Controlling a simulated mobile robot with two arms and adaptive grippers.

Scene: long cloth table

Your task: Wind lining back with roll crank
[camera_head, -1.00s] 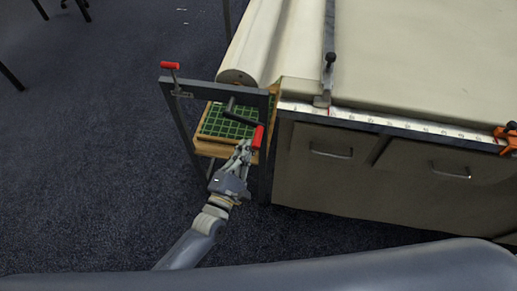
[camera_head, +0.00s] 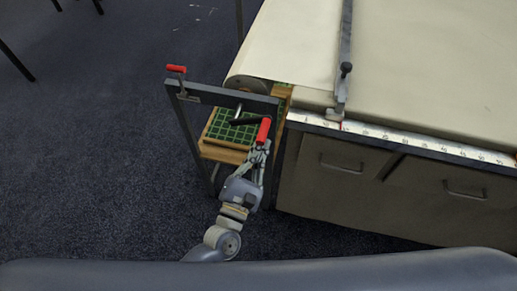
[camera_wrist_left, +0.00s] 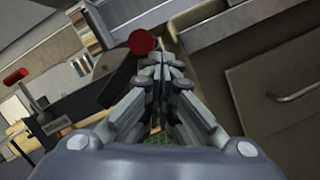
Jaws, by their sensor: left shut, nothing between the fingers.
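The roll of lining (camera_head: 247,83) sits at the table's left end in a dark frame (camera_head: 225,95), its round end facing me. The pale lining (camera_head: 295,40) runs from it onto the table. The roll crank (camera_head: 243,121) is a black arm with a red handle (camera_head: 263,130) at its right end. My left gripper (camera_head: 261,147) is shut and empty, its fingertips just below the red handle. In the left wrist view the red handle end (camera_wrist_left: 141,41) shows just beyond the fingertips; I cannot tell if they touch. The right gripper is not in view.
A second red-handled lever (camera_head: 176,69) sits on the frame's left corner. A green cutting mat (camera_head: 222,128) lies on a wooden shelf under the roll. A metal bar (camera_head: 345,50) crosses the table. Drawers (camera_head: 345,160) stand right of the gripper.

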